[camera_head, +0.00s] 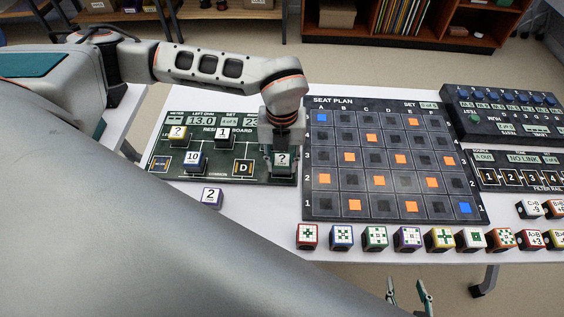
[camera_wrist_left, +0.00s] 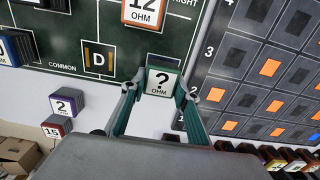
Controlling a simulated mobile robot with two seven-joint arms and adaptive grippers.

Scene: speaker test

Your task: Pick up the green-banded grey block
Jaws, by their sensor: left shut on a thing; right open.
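OHM" face and a green band (camera_head: 282,161) is at the lower right of the dark green resistor board (camera_head: 225,171). My left gripper (camera_head: 283,150) is over it from above, fingers pointing down. In the left wrist view the same block (camera_wrist_left: 163,80) sits between the two fingertips of my left gripper (camera_wrist_left: 156,92), which is shut on it. Its grey body is mostly hidden, and I cannot tell whether it is clear of the board. My right gripper (camera_head: 407,290) is open and empty at the bottom edge, in front of the table.
The seat plan board (camera_head: 335,213) with orange and blue squares lies just right of my left gripper. A purple "2" block (camera_head: 211,198) lies below the resistor board. Several coloured blocks (camera_head: 375,238) line the front edge. Dark consoles (camera_head: 515,112) stand at the right.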

